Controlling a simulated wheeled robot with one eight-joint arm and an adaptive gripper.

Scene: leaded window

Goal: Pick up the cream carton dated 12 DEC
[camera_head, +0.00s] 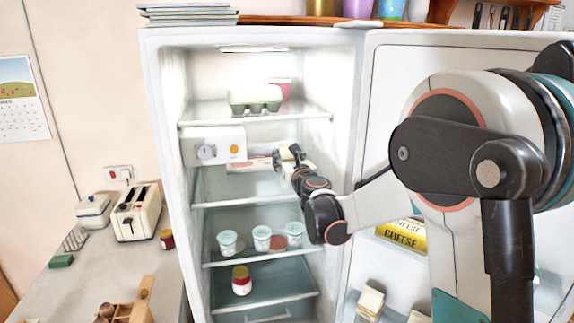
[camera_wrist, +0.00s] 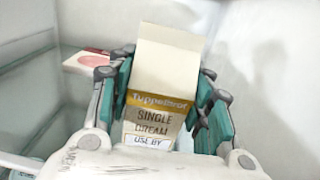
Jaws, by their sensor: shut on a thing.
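A cream carton (camera_wrist: 160,85) with a gabled top stands between my fingers in the wrist view. Its label reads "SINGLE CREAM" and "USE BY"; the date is hidden below by my gripper's body. My gripper (camera_wrist: 166,74) is shut on the carton, with teal finger pads against both sides. In the head view my gripper (camera_head: 288,158) is inside the open fridge at an upper shelf, and the carton is mostly hidden there. Two similar pale cartons, one at the left (camera_head: 370,301) and one cut off at the bottom edge (camera_head: 418,317), sit in the fridge door; their dates cannot be read.
A flat package (camera_head: 250,163) lies left of my gripper; it also shows in the wrist view (camera_wrist: 86,62). An egg box (camera_head: 255,97) is on the shelf above. The open door (camera_head: 385,130) bounds the right.

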